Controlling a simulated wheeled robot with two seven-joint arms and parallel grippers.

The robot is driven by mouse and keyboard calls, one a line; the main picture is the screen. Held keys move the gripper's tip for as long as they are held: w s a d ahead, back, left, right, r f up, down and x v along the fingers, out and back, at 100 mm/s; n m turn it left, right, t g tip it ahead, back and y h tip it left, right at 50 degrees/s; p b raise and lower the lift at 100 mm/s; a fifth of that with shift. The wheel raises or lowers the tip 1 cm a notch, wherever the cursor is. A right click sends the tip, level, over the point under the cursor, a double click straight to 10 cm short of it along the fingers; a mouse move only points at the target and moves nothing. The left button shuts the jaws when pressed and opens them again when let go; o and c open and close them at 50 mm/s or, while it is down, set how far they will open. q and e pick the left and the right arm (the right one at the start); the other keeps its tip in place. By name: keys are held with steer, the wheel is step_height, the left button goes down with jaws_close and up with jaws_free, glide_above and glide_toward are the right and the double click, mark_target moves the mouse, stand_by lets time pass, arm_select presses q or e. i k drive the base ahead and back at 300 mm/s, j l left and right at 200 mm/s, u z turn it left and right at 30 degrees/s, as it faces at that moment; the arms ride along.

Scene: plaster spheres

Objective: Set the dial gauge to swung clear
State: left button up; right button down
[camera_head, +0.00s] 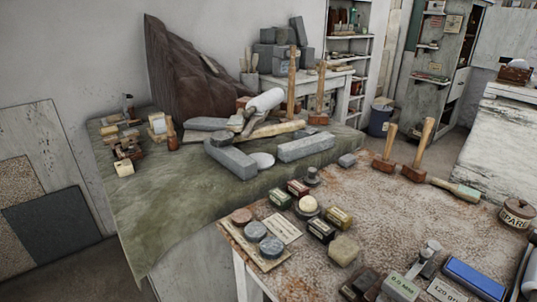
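No dial face can be made out, so I cannot tell for certain which thing is the dial gauge or how it is set. A small grey metal device (428,256) stands near the front edge of the rust-brown table (375,215), beside a block labelled in MM (400,287); it may be the gauge or its stand. A pale plaster sphere (308,204) sits on a dark round holder to its left. Neither of my grippers shows in the head view.
Small labelled boxes (321,230), round pucks (271,247), a blue case (474,278) and a lidded pot (517,212) crowd the table. Mallets (414,170) stand at its back. A green-covered bench (165,215) with grey blocks (305,148) lies behind left.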

mark_target(401, 289)
steer(key=k+l+z, duration=0.1)
steer(key=z, duration=0.35)
steer(key=l+z, duration=0.4)
steer(key=k+u, duration=0.1)
steer(key=u, duration=0.2)
steer(key=k+j+u, duration=0.1)
steer(key=u, duration=0.15)
